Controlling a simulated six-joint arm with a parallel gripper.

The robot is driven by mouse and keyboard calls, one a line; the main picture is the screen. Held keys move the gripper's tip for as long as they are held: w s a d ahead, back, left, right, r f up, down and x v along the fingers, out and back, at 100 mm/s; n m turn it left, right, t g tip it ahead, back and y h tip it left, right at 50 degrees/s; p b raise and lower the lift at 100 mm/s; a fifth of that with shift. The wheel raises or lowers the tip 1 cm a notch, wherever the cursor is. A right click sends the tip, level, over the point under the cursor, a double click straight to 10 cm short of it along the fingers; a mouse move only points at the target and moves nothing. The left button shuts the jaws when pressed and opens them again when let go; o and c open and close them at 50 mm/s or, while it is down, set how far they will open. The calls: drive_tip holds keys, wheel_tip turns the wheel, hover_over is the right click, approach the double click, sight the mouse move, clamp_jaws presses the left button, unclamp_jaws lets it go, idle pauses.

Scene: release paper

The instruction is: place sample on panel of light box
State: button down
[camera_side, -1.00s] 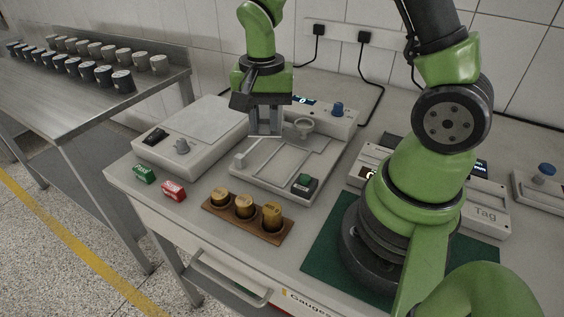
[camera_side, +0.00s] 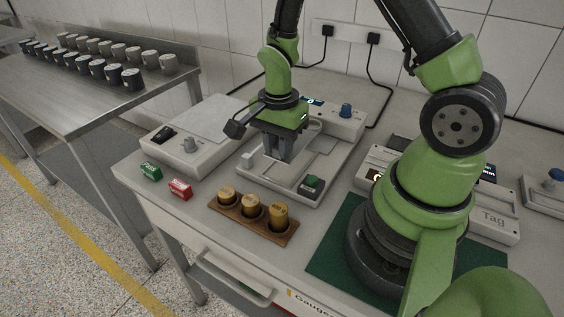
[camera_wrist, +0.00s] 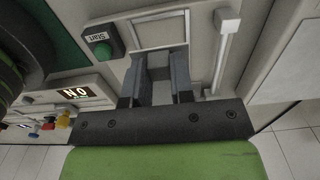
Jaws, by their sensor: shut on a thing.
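The light box (camera_side: 207,151), a low pale box with a flat grey panel (camera_side: 212,117), a black switch and a knob, stands at the left of the bench in the side view. My gripper (camera_side: 284,157) is to its right, pointing down low over the pale instrument (camera_side: 322,165) with the green button. In the wrist view my gripper (camera_wrist: 159,60) is shut on a small grey thing, apparently the sample (camera_wrist: 158,68). The fingers hide most of it, so its shape and any contact below are unclear.
A wooden holder (camera_side: 238,229) with brass weights stands in front. A green block (camera_side: 151,172) and a red block (camera_side: 180,188) lie by the light box. A pale lever (camera_wrist: 222,60) stands close beside my fingers. The tag device (camera_side: 495,218) is to the right.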

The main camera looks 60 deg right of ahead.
sight(279, 177)
drive_tip(key=shift+f, duration=2.5)
drive_tip(key=shift+f, duration=0.2)
drive_tip(key=c, duration=1)
unclamp_jaws()
